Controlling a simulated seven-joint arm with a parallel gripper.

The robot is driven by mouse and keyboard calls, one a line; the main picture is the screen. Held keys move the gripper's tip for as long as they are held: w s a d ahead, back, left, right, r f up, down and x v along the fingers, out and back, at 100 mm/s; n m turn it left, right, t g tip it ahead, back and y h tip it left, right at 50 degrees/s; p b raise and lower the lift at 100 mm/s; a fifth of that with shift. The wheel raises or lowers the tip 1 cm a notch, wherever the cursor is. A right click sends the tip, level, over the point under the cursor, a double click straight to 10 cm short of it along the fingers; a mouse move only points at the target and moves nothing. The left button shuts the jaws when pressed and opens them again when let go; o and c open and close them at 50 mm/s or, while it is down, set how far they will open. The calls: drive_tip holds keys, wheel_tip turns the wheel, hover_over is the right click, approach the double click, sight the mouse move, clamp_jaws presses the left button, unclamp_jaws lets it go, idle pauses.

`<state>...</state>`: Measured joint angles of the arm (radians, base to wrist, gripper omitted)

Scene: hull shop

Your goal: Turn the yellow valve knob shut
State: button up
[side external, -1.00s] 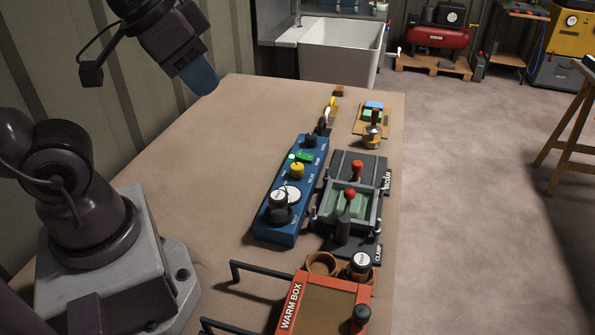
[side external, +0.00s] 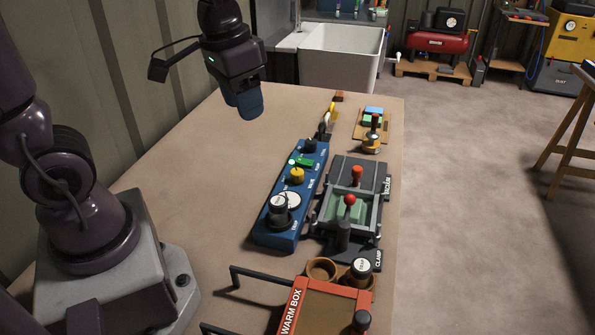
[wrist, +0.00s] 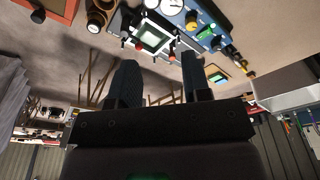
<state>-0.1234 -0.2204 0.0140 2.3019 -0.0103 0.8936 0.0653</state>
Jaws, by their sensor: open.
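The yellow valve knob (side external: 297,175) sits on the blue control panel (side external: 272,232), between the white round gauges and a green switch. It also shows in the wrist view (wrist: 191,18), near the top. The angle of its pointer is too small to read. My gripper (side external: 243,110) hangs above the table, behind and to the left of the panel, well apart from the knob. In the wrist view its two dark blue fingers (wrist: 160,68) stand apart with nothing between them. My gripper is open and empty.
Right of the panel stands a grey clamp frame with red-tipped levers (side external: 350,200). A red warm box (side external: 322,305) with black handles is in front. A yellow-handled item (side external: 331,111) and a small board with blocks (side external: 371,122) lie behind. The table's left side is clear.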

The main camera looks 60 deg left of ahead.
sight(298, 171)
drive_tip(key=w+a+f+m+g, duration=0.2)
drive_tip(key=w+a+f+m, duration=0.5)
drive_tip(key=w+f, duration=0.65)
drive_tip(key=shift+n, duration=0.7)
drive_tip(key=f, duration=0.7)
drive_tip(key=a+f, duration=0.1)
drive_tip(key=f, duration=0.3)
drive_tip(key=shift+w+f, duration=0.2)
drive_tip(key=shift+w, duration=0.1)
drive_tip(key=c, duration=0.6)
